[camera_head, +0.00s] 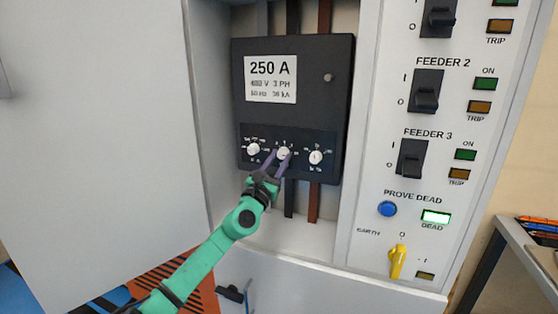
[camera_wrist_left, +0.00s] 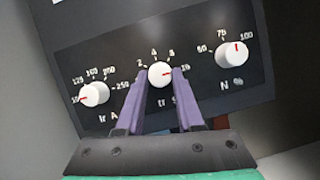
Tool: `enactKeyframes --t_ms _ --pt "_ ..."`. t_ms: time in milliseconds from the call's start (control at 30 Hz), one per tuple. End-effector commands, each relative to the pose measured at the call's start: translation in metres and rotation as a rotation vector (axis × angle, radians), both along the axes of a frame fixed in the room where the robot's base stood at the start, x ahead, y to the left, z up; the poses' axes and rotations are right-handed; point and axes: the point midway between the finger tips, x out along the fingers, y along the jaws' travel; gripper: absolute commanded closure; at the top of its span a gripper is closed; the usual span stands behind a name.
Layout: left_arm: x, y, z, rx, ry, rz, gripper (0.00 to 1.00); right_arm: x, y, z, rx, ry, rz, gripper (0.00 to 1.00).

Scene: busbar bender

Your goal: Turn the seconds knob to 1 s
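The seconds knob (camera_wrist_left: 160,74) is the white middle knob marked "tr s" on the black breaker panel; it also shows in the head view (camera_head: 283,153). Its red mark points right, near the rightmost number, which is partly covered by a finger. The scale's left end is hidden behind the other finger. My left gripper (camera_wrist_left: 160,85) has its two purple fingers on either side of this knob, very close to its sides. I cannot tell whether they press on it. The left gripper also shows in the head view (camera_head: 280,157). My right gripper is not in view.
White knobs "Ir A" (camera_wrist_left: 94,94) and "N %" (camera_wrist_left: 232,52) flank the middle one. Right of the breaker (camera_head: 310,95) is a panel with feeder switches (camera_head: 411,158), a blue button (camera_head: 387,209) and a yellow earth handle (camera_head: 397,262). The cabinet door (camera_head: 95,120) stands at left.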

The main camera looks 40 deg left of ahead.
Motion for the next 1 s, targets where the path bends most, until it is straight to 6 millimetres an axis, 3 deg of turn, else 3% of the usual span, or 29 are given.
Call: enactKeyframes --t_ms 533,1000 --pt "0.000 -0.001 0.001 -0.085 -0.029 0.000 1.00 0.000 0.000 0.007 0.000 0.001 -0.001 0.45" --pt "0.002 -0.005 0.002 -0.451 -0.157 -0.001 1.00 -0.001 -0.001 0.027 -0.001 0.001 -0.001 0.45"
